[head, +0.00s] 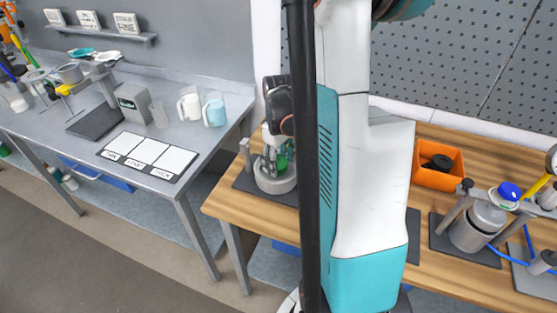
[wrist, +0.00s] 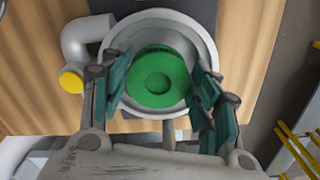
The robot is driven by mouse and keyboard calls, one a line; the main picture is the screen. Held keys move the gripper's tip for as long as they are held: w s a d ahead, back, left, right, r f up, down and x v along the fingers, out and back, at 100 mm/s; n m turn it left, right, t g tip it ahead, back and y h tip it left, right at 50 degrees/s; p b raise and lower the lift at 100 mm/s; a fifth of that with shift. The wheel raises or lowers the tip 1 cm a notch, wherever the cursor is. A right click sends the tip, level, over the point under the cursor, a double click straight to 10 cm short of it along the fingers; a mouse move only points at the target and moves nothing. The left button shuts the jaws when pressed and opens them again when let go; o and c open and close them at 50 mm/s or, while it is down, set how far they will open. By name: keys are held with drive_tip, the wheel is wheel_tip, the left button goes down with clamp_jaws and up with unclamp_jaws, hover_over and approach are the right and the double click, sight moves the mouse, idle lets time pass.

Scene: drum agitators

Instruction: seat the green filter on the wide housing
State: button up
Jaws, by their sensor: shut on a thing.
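The green filter (wrist: 157,92) is a round disc with a shallow dip in its middle. My gripper (wrist: 162,74) has a teal-padded finger on each side of it and is shut on it. Below it, in the wrist view, is the round grey wide housing (wrist: 165,15), its rim showing around the filter. The filter lies within the rim's outline, a little toward the left; whether it touches the housing is hard to tell. In the head view my gripper (head: 274,150) is over the housing (head: 275,184), with a bit of green filter (head: 283,162) showing between.
A grey elbow pipe with a yellow cap (wrist: 71,80) stands left of the housing in the wrist view. An orange bin (head: 438,166) and a grey canister (head: 477,228) are on the wooden bench to the right. A metal table (head: 180,85) stands at left.

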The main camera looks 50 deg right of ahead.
drive_tip(key=shift+f+b, duration=0.35)
drive_tip(key=shift+f, duration=0.25)
drive_tip(key=shift+f+b, duration=0.15)
drive_tip(key=shift+b, duration=0.25)
idle(0.3)
idle(0.4)
drive_tip(key=o, duration=1)
wheel_tip(320, 180, up, 12)
drive_tip(key=shift+r, duration=0.1)
idle(0.5)
